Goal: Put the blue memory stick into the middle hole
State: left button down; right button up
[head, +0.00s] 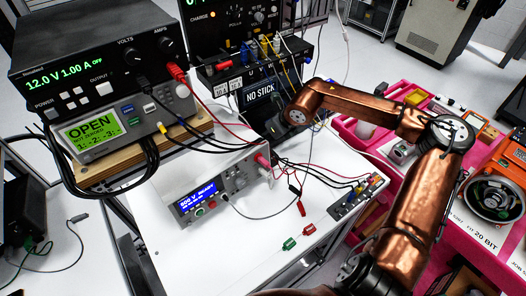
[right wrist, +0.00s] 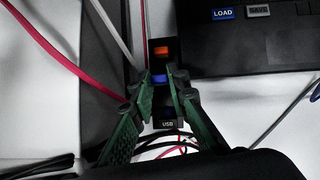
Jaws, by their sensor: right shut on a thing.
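In the right wrist view, my right gripper (right wrist: 162,77) has its two green fingers on either side of the blue memory stick (right wrist: 159,79) and is shut on it. The stick is over or in the middle part of a narrow black strip (right wrist: 158,101) marked USB. I cannot tell how deep it sits, and the middle hole is hidden. An orange piece (right wrist: 161,52) sits in the strip's far end. In the head view my copper right arm reaches in beside a black box whose screen (head: 262,91) reads NO STICK; the fingers are hidden there. My left gripper is not in view.
A black box with a LOAD button (right wrist: 223,13) stands close right of the strip. Red and white cables (right wrist: 65,60) run at its left. A power supply (head: 105,75), a small white instrument (head: 215,190) and a pink bench (head: 480,235) stand around.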

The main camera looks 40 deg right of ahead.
jog(key=shift+f, duration=0.1)
grip_shut()
jog(key=shift+f+b, duration=0.35)
jog(key=shift+f, duration=0.65)
jog(key=o, duration=0.9)
grip_release()
